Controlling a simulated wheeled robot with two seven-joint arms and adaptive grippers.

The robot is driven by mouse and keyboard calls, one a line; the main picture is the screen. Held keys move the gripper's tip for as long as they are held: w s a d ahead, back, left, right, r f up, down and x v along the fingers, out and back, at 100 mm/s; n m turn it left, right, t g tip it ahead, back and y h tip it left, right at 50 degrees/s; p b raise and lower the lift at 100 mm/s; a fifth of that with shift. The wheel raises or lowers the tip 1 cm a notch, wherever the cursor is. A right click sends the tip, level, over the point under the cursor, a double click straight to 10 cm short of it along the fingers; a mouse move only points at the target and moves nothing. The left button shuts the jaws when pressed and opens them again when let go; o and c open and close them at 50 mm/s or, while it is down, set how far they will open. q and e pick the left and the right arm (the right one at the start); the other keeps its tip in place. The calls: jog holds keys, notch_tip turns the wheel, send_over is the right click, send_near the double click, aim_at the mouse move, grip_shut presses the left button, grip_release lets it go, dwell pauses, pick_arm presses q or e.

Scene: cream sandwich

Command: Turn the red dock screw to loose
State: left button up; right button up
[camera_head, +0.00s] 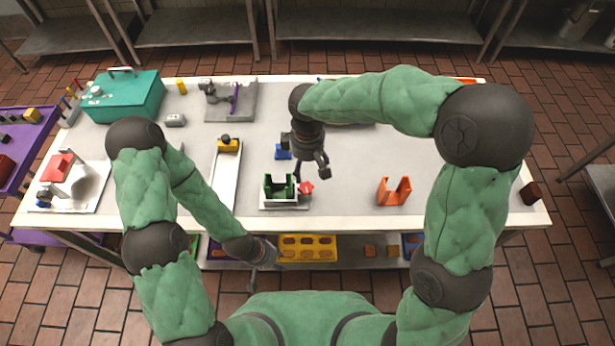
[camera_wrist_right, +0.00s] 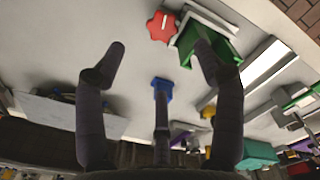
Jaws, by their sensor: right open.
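The red dock screw (camera_head: 306,188) is a small lobed knob at the right side of the green dock (camera_head: 268,190), which stands on a white base near the table's front edge. In the right wrist view the red screw (camera_wrist_right: 161,27) shows beyond the fingertips, touching or close to the green dock (camera_wrist_right: 222,42). My right gripper (camera_head: 311,171) is open and empty, just above and behind the screw, with its fingers apart (camera_wrist_right: 160,50). My left gripper (camera_head: 262,275) hangs low in front of the table edge; its fingers are too small to read.
A blue block (camera_head: 283,152) stands behind the green dock. An orange holder (camera_head: 394,192) is to the right. A white tray with a yellow block (camera_head: 228,145) lies left. A teal box (camera_head: 122,97) is back left. The table between the dock and orange holder is clear.

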aim_at(308, 188)
notch_tip(308, 188, down, 10)
jog(key=shift+s+r+b, duration=0.1)
jog(key=shift+s+b, duration=0.05)
jog(key=shift+b, duration=0.8)
jog(key=c, duration=1.1)
